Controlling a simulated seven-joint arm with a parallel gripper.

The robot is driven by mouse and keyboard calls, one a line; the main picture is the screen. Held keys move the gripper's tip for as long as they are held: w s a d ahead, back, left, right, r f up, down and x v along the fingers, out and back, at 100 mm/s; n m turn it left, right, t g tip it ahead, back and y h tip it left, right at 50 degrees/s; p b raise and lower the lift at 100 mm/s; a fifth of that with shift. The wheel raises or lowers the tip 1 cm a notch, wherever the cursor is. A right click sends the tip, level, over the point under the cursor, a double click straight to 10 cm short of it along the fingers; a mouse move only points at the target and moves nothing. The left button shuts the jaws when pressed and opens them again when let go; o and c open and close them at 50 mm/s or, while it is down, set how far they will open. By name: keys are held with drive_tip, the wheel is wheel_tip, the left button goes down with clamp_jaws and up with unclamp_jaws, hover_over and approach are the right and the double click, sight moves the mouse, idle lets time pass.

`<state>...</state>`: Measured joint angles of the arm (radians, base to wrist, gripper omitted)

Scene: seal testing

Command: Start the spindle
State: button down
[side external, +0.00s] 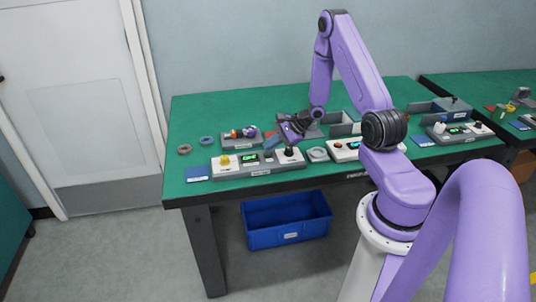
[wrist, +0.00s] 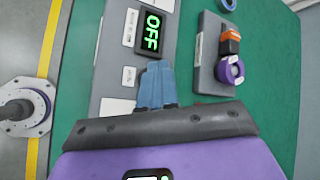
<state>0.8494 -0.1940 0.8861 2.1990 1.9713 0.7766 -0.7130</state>
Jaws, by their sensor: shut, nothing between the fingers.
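A long grey-white control panel (side external: 232,174) lies along the front edge of the green bench. It bears a yellow knob (side external: 224,160), a small green-lit display (side external: 249,157) and a black-topped control (side external: 290,152). In the wrist view the display (wrist: 152,22) reads OFF in green. My gripper (side external: 271,144) is above the panel, between the display and the black-topped control, with its fingers slanting down. In the wrist view my blue fingers (wrist: 157,85) are together and empty over the panel, close to the display. Finger contact with the panel cannot be told.
Behind the panel, a grey block (wrist: 216,60) carries an orange part (wrist: 230,40) and a purple ring (wrist: 229,69). Loose rings (side external: 184,149) lie at the bench's left. A second panel (side external: 345,150) is to the right. A blue bin (side external: 287,222) stands underneath.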

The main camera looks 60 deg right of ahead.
sight(271, 154)
drive_tip(key=shift+f, duration=0.1)
idle(0.7)
drive_tip(key=shift+f, duration=0.35)
drive_tip(key=shift+f, duration=0.35)
idle(0.7)
drive_tip(key=shift+r, duration=0.8)
drive_tip(key=shift+r, duration=0.1)
drive_tip(key=shift+r, duration=2.4)
